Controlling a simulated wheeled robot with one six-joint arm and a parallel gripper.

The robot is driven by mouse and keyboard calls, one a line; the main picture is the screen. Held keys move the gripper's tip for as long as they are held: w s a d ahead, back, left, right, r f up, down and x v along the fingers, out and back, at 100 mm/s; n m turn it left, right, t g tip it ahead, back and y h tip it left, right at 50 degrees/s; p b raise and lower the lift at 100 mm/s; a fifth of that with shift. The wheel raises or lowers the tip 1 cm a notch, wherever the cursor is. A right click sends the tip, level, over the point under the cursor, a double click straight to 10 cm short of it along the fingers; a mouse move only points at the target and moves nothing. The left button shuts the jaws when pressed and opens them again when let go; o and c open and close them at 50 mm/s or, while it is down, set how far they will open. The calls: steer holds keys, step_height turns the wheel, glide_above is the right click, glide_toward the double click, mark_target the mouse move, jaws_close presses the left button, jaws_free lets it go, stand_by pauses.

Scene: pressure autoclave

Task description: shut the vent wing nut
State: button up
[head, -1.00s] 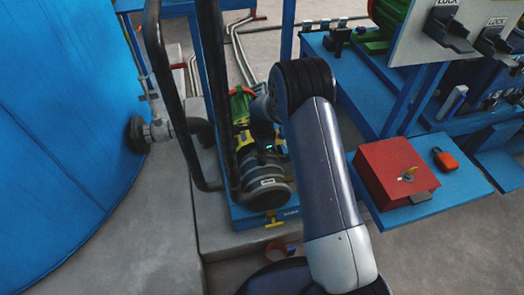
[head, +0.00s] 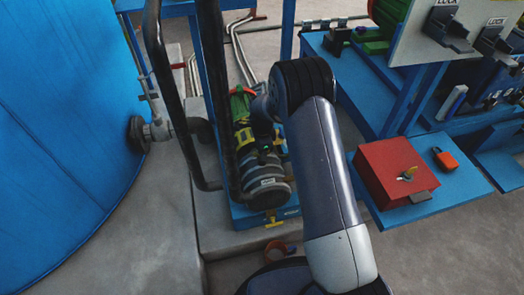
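A small yellow wing-shaped piece (head: 273,219) shows low at the front end of a grey cylindrical unit (head: 266,185); I cannot tell for sure whether it is the vent wing nut. My arm rises from the bottom of the head view, bends at its elbow, and its dark wrist part (head: 262,122) reaches down over the green, yellow and grey unit. My gripper's fingers cannot be made out against the dark parts there. I cannot tell whether they touch anything.
A large blue tank (head: 60,130) fills the left, with black rails (head: 166,90) beside it. A red box (head: 388,168) and an orange padlock (head: 445,159) sit on a blue shelf (head: 440,190) at right. A lockout board (head: 450,30) stands behind.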

steer(key=shift+o, duration=1.4)
step_height(320, 180, up, 11)
steer(key=p, duration=0.2)
steer(key=shift+f, duration=0.15)
step_height(320, 180, down, 11)
steer(key=shift+r+b, duration=0.1)
steer(key=shift+b, duration=0.95)
